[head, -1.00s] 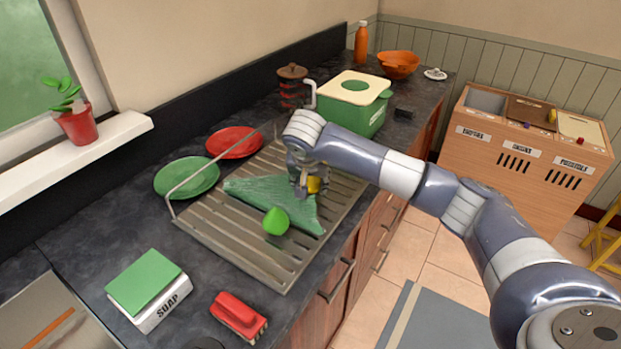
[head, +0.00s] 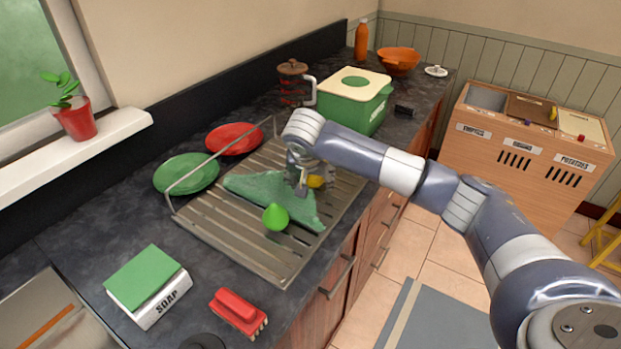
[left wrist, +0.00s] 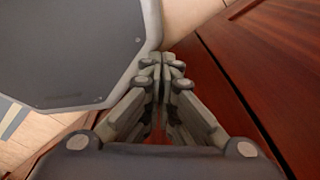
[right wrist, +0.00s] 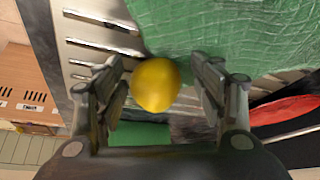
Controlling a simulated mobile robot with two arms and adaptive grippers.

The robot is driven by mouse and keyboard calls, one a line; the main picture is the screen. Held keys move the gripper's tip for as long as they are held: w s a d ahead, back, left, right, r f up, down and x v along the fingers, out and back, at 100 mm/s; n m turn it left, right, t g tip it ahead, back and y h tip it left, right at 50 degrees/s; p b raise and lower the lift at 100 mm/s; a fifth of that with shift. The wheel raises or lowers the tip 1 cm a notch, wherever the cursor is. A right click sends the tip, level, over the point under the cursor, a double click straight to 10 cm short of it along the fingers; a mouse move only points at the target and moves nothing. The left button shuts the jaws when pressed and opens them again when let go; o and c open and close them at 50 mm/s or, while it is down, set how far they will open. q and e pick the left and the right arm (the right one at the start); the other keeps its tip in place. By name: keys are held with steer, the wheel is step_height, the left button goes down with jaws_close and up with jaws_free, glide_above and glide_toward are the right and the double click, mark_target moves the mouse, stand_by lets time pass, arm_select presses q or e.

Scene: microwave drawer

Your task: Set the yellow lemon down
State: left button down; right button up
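The yellow lemon (right wrist: 156,84) lies between the spread fingers of my right gripper (right wrist: 162,85) in the right wrist view, with gaps on both sides. In the head view the lemon (head: 316,181) is partly hidden by my right gripper (head: 306,180). It is over the slatted metal rack, at the edge of the green cloth (head: 268,192); whether it rests there is hard to tell. My left gripper (left wrist: 162,68) is shut with nothing visible in it, beside a reddish wooden cabinet front. It is outside the head view.
The dish rack (head: 240,245) also holds a light green lime-like object (head: 275,217). Green (head: 187,174) and red plates (head: 235,139) stand behind it. A green box (head: 354,100), soap box (head: 148,285) and red brush (head: 238,311) are on the counter.

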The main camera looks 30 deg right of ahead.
steer(key=b+v, duration=0.1)
steer(key=v, duration=1.1)
steer(key=shift+r+b, duration=0.3)
steer(key=shift+r, duration=0.05)
steer(key=shift+s, duration=0.15)
